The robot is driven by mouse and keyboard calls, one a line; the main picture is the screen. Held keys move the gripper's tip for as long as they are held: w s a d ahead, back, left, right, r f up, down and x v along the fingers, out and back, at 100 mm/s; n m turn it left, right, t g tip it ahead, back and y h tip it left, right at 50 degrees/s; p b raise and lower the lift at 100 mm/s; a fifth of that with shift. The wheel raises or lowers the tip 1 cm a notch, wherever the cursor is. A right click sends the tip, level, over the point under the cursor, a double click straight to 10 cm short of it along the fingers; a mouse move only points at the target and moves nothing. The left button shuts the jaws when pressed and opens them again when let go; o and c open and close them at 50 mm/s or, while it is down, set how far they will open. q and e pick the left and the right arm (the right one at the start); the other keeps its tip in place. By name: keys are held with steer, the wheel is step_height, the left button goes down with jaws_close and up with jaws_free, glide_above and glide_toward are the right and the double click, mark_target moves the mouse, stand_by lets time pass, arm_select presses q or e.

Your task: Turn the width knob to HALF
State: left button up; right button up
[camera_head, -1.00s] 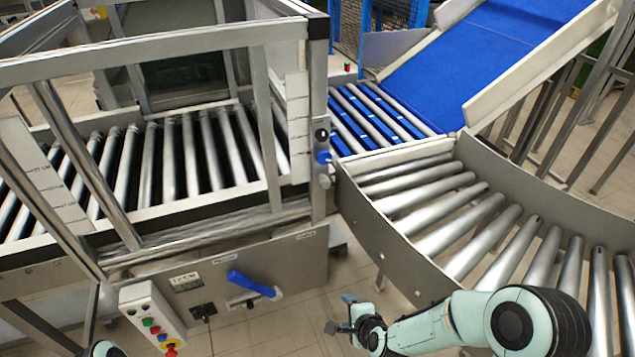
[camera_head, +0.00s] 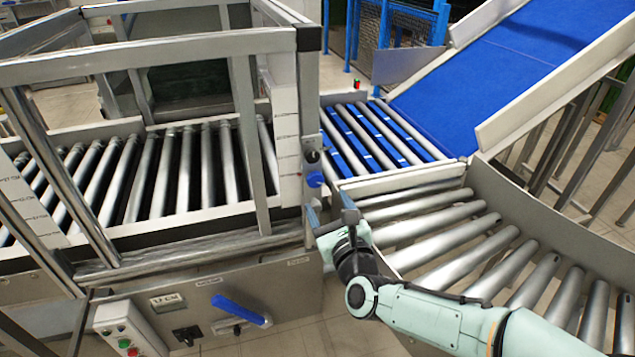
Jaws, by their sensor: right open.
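A blue knob (camera_head: 315,180) sits on the front post of the steel frame, at its right end. A small dark and grey knob (camera_head: 311,157) is just above it. The labels are too small to read, so I cannot tell which is the width knob or its setting. My right gripper (camera_head: 330,213) is open and empty, just below the blue knob, with its fingers pointing up towards it. It looks apart from the knob. My left gripper is out of view.
A blue lever (camera_head: 241,310) is on the front panel. A button box (camera_head: 127,330) hangs at the lower left. The curved roller conveyor (camera_head: 470,235) lies right of the post, under my right arm. A blue belt (camera_head: 485,70) slopes up behind.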

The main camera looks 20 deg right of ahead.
mark_target(316, 181)
steer(key=w+p, duration=0.1)
steer(key=w, duration=0.7)
steer(key=shift+a+p, duration=0.1)
steer(key=shift+p, duration=0.3)
steer(key=shift+s, duration=0.1)
steer(key=c, duration=1.1)
